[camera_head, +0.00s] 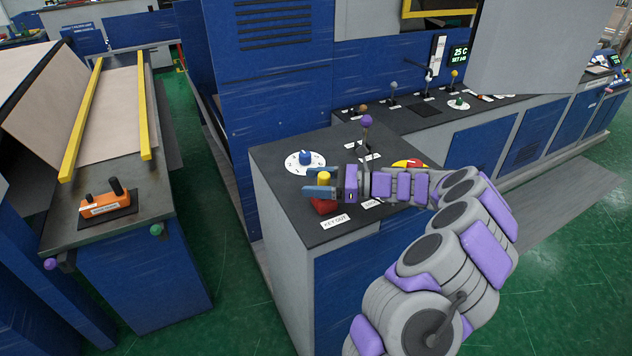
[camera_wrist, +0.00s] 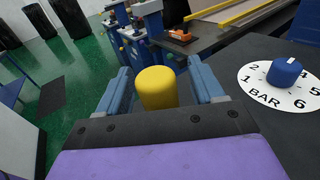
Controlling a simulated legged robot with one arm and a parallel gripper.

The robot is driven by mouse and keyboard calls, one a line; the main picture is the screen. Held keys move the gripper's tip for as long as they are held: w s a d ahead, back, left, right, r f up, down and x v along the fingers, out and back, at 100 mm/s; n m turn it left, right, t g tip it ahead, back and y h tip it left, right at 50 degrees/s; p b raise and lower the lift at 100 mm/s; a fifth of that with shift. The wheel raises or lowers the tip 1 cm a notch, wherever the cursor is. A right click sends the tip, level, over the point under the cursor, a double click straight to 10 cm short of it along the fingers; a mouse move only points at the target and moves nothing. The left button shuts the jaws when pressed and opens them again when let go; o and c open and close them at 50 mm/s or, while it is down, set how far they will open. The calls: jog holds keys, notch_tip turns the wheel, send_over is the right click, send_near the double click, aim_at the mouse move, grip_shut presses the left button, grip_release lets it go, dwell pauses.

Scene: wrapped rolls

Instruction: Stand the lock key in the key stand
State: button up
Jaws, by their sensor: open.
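A yellow cylindrical knob (camera_head: 323,178), which looks like the lock key's head, stands upright at the near left corner of the black console top. Below it is a red block (camera_head: 322,207), which looks like the key stand, beside a "KEY OUT" label. My gripper (camera_head: 312,187) is level above the console with its blue fingers open on either side of the knob. In the wrist view the knob (camera_wrist: 157,88) sits between the two fingers (camera_wrist: 160,76), with gaps visible on both sides. The key's lower part is hidden, so I cannot tell how it sits in the block.
A blue dial (camera_head: 305,158) on a white BAR plate lies just behind the gripper. A purple-knobbed lever (camera_head: 366,121) rises behind my wrist. A red and yellow control (camera_head: 408,164) is partly hidden by my arm. An orange tool (camera_head: 104,204) lies on the left bench.

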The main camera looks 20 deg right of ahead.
jog(key=shift+d, duration=0.1)
jog(key=p+v, duration=0.3)
jog(key=v, duration=1.4)
jog(key=shift+d, duration=0.15)
jog(key=s+a+r+n+g, duration=0.1)
jog(key=a+r+n+g, duration=0.35)
jog(key=a, duration=0.75)
jog(key=s+a+r+n+g, duration=0.1)
jog(key=a+r+n+g, duration=0.4)
jog(key=a, duration=0.7)
jog(key=s+a+n+g+h, duration=0.2)
jog(key=s+a+n+h, duration=0.3)
jog(key=s+a, duration=0.45)
jog(key=s+d+f+n+h, duration=0.2)
jog(key=s+f+n+h, duration=0.2)
jog(key=s, duration=0.6)
jog(key=s+d+f+n+h, duration=0.2)
jog(key=s+f+n+h, duration=0.2)
jog(key=s, duration=0.6)
jog(key=shift+s+n+h, duration=0.25)
jog(key=shift+n+h, duration=0.65)
jog(key=shift+n, duration=0.05)
